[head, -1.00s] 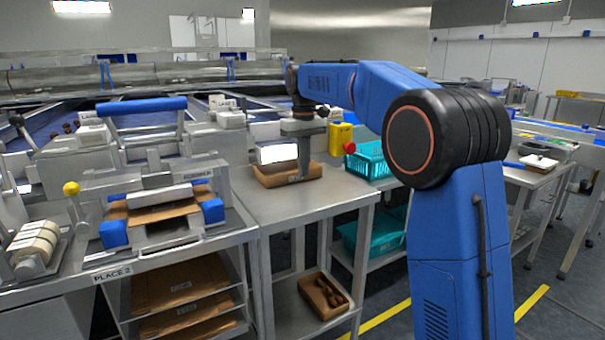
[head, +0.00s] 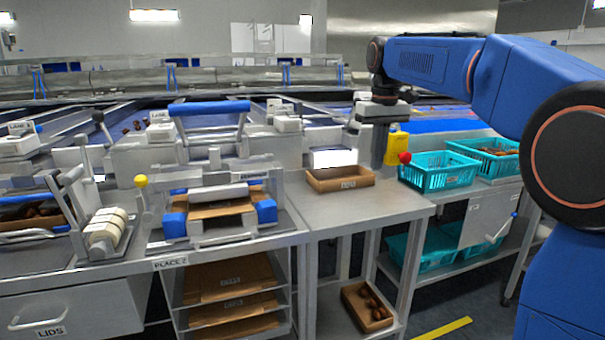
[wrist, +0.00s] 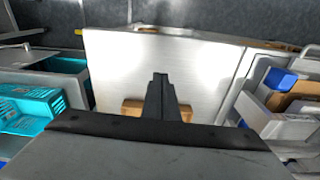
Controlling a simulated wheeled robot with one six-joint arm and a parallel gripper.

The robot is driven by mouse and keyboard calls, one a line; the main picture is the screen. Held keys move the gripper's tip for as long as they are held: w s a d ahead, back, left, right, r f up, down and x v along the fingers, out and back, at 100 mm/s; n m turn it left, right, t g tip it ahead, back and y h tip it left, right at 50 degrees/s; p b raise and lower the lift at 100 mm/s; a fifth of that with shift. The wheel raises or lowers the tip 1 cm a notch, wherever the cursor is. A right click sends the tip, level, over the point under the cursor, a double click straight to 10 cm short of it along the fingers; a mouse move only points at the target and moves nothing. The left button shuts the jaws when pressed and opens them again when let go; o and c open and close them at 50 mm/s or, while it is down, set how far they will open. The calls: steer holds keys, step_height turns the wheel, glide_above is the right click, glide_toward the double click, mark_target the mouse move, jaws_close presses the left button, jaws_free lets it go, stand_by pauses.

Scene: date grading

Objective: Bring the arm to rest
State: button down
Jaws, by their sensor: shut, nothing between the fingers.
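My blue arm (head: 440,62) reaches in from the right of the head view. My gripper (head: 378,165) hangs from its end, pointing down, and is empty. It stands above the bare steel table, by the right end of a shallow cardboard tray (head: 340,184). In the wrist view my gripper (wrist: 160,78) shows as two dark fingers pressed together. Behind them the same tray shows in part (wrist: 131,108), its middle hidden by the fingers. The fingers touch nothing that I can see.
A steel press (head: 217,186) marked PLACE 2 stands left of the table (head: 375,212). A yellow post with a red button (head: 404,157) stands close right of my gripper. Teal baskets (head: 440,178) are further right. A lower shelf holds a box of dates (head: 367,305).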

steer(key=s+d+f+m+t, duration=0.1)
steer(key=s+d+f, duration=0.1)
steer(key=s+f, duration=0.6)
steer(key=s+d+f+m+t, duration=0.1)
steer(key=s+d+f, duration=0.2)
steer(key=s+f, duration=0.5)
steer(key=s+d+f+m+t, duration=0.1)
steer(key=s+f, duration=0.8)
steer(key=s, duration=1.2)
steer(key=shift+d+t, duration=0.5)
steer(key=shift+d, duration=0.4)
